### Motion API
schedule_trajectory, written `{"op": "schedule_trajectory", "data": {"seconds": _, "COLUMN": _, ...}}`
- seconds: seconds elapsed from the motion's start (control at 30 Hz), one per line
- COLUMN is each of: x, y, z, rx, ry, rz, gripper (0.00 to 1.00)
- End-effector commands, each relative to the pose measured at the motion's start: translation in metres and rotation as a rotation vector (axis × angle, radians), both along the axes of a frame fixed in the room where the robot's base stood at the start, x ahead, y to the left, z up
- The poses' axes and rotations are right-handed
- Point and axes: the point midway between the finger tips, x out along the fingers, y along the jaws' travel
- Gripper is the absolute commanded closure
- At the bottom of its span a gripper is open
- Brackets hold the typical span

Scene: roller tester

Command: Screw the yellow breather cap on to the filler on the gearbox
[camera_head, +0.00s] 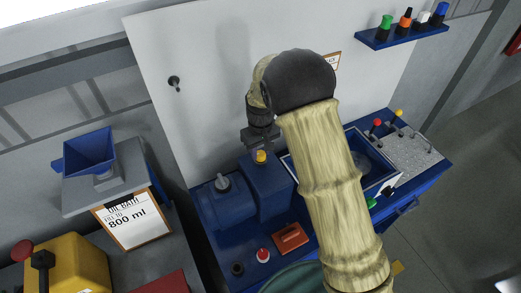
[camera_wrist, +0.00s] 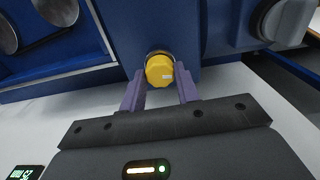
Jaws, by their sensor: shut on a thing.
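The yellow breather cap (camera_wrist: 159,70) sits between the two fingers of my gripper (camera_wrist: 160,90) in the wrist view, and the fingers are shut on it. In the head view the cap (camera_head: 261,156) shows at the top of the blue gearbox (camera_head: 268,185), just below my gripper (camera_head: 260,140). In the wrist view a dark ring shows behind the cap, against the blue gearbox face (camera_wrist: 150,25). The cap hides the filler, so I cannot tell whether the threads are engaged.
A blue motor (camera_head: 222,200) adjoins the gearbox on the left. A red block (camera_head: 290,238) and a red-topped knob (camera_head: 263,255) are in front. A white panel (camera_head: 200,100) stands behind.

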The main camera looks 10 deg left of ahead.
Motion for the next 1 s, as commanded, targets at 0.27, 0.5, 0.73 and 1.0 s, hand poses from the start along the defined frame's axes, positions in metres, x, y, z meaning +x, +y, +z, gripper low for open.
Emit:
{"op": "schedule_trajectory", "data": {"seconds": 0.27, "x": 0.0002, "y": 0.0, "z": 0.0006, "rx": 0.001, "ry": -0.001, "rz": -0.002, "gripper": 1.0}}
{"op": "schedule_trajectory", "data": {"seconds": 0.5, "x": -0.0001, "y": -0.0006, "z": 0.0021, "rx": -0.002, "ry": 0.0, "rz": -0.183, "gripper": 1.0}}
{"op": "schedule_trajectory", "data": {"seconds": 0.73, "x": -0.0003, "y": -0.0005, "z": 0.0026, "rx": -0.001, "ry": 0.0, "rz": -0.455, "gripper": 1.0}}
{"op": "schedule_trajectory", "data": {"seconds": 1.0, "x": -0.0004, "y": -0.0007, "z": 0.001, "rx": -0.001, "ry": 0.0, "rz": -0.699, "gripper": 1.0}}
